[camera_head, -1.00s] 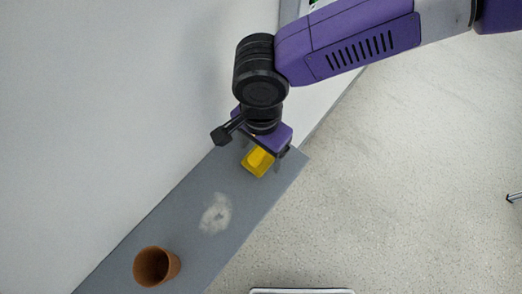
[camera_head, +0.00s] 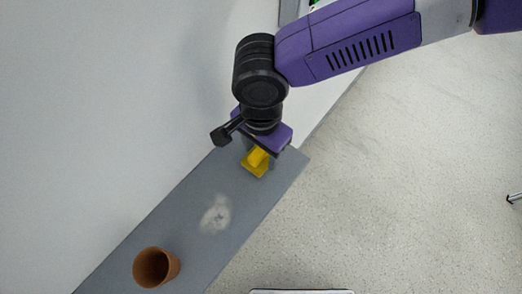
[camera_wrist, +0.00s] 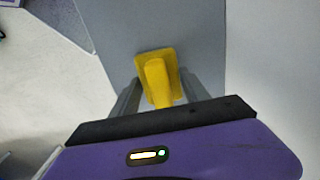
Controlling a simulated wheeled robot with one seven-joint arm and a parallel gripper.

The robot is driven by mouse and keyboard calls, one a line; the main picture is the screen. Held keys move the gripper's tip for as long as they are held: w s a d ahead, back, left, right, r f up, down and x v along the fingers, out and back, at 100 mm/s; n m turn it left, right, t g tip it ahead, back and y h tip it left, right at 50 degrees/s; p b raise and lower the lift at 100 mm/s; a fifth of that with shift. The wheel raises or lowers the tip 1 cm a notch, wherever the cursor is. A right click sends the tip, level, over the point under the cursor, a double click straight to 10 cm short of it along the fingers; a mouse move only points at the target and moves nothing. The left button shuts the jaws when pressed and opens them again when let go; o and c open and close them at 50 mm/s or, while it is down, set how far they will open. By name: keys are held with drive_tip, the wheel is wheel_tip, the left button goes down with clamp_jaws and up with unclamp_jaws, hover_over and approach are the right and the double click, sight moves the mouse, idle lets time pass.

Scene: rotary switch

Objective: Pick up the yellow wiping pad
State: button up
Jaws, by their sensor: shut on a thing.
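The yellow wiping pad (camera_head: 255,168) is at the far end of the grey shelf (camera_head: 190,205), with a flat base and a raised grip block on top. In the wrist view the pad (camera_wrist: 160,70) lies between the two grey fingers of my gripper (camera_wrist: 154,92). The fingers are closed on the raised grip block. In the head view my gripper (camera_head: 258,155) is right above the pad and hides its upper part. I cannot tell whether the pad's base touches the shelf.
A brown cup (camera_head: 156,267) stands at the near end of the shelf. A whitish smudge (camera_head: 216,214) lies on the shelf between cup and pad. A white wall (camera_head: 100,100) runs along the shelf's left side. Open speckled floor (camera_head: 420,180) lies to the right.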

wheel_tip(320, 180, up, 20)
drive_tip(key=b, duration=0.2)
drive_tip(key=shift+f, duration=0.25)
